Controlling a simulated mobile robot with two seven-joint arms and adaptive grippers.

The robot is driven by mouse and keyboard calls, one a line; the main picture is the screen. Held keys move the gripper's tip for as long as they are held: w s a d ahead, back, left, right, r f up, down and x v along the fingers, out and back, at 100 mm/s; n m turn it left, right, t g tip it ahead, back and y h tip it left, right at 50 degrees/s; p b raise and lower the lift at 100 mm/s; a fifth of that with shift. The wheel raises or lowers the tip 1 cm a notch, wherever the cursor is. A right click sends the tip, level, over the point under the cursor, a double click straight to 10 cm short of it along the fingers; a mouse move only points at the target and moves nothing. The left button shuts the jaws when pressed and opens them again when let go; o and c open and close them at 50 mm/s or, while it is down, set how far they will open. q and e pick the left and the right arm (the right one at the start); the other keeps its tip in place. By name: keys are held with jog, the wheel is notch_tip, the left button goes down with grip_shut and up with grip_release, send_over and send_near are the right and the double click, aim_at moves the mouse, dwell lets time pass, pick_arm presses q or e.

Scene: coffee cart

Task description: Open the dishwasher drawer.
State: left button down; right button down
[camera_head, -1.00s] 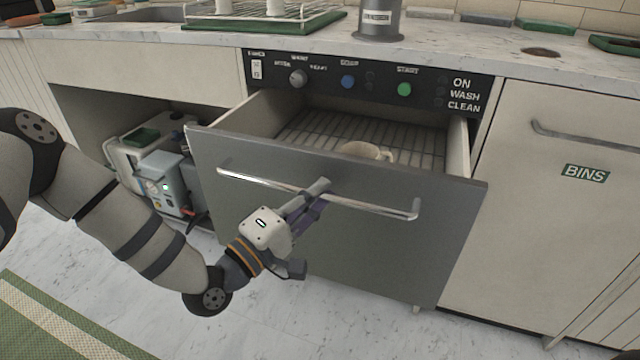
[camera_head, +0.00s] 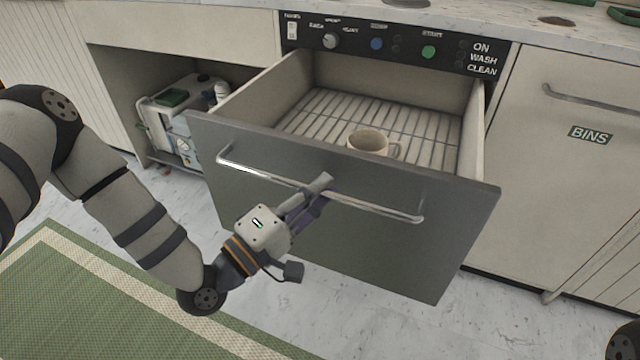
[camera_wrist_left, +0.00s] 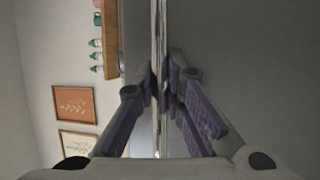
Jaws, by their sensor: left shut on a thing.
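The dishwasher drawer (camera_head: 330,220) has a grey front and is pulled well out from under its control panel. A cream cup (camera_head: 367,143) stands on the wire rack (camera_head: 400,119) inside. My left gripper (camera_head: 322,188) is shut on the drawer's bar handle (camera_head: 376,207), near the middle of the bar. In the left wrist view its fingers (camera_wrist_left: 161,88) close from both sides on the handle, with the grey drawer front to the right. My right gripper is not in view.
The control panel (camera_head: 410,46) has a knob and blue and green buttons. A bins cabinet (camera_head: 570,180) stands at the right. An open bay at the left holds a machine (camera_head: 178,125). A green mat (camera_head: 110,305) lies on the floor in front.

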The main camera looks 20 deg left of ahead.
pick_arm(q)
jog(key=c, duration=1.7)
grip_release()
jog(key=shift+o, duration=0.2)
jog(key=v, duration=1.2)
